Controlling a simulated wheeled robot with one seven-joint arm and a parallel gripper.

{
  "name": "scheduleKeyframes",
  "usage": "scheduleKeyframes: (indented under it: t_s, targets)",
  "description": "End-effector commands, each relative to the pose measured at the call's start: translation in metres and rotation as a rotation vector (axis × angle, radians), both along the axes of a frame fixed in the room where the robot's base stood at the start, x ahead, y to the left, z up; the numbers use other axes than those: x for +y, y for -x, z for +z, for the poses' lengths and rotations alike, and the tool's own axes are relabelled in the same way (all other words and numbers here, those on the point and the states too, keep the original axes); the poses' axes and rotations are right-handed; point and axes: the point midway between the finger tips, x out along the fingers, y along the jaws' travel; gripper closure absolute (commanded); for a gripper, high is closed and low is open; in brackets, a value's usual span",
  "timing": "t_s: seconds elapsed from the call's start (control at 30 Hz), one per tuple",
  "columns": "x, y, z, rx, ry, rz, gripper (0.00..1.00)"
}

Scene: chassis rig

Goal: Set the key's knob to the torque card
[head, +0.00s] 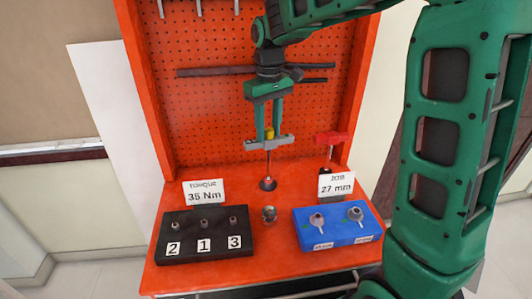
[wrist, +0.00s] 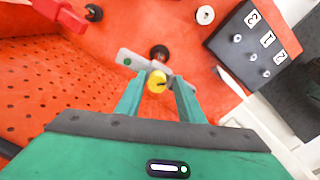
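The key stands upright on the orange bench, with a grey crossbar (head: 284,141), a thin shaft and a dark round foot (head: 267,184). A yellow knob (head: 269,131) tops it; in the wrist view the knob (wrist: 157,82) shows a dark mark, too small to read. My gripper (head: 268,136) points down with its fingers on either side of the knob. In the wrist view the fingertips (wrist: 159,85) flank the knob closely, and I cannot tell whether they press on it. The torque card (head: 204,192) reads 35 Nm. The job card (head: 336,185) reads 27 mm.
A black block (head: 185,249) with posts labelled 2, 1, 3 stands at front left. A blue tray (head: 335,234) with two sockets is at front right. A metal socket-like piece (head: 269,214) stands between them. A red-topped tool (head: 331,139) is right of the key, before the orange pegboard (head: 200,110).

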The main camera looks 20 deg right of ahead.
Motion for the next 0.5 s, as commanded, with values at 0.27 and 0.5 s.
scheduleKeyframes:
  t_s: [0.27,0.5]
  targets:
    - [-0.0028,0.0010,-0.0064,0.010,0.002,-0.006,0.78]
    - [-0.0031,0.0010,-0.0064,0.010,0.002,-0.038,0.78]
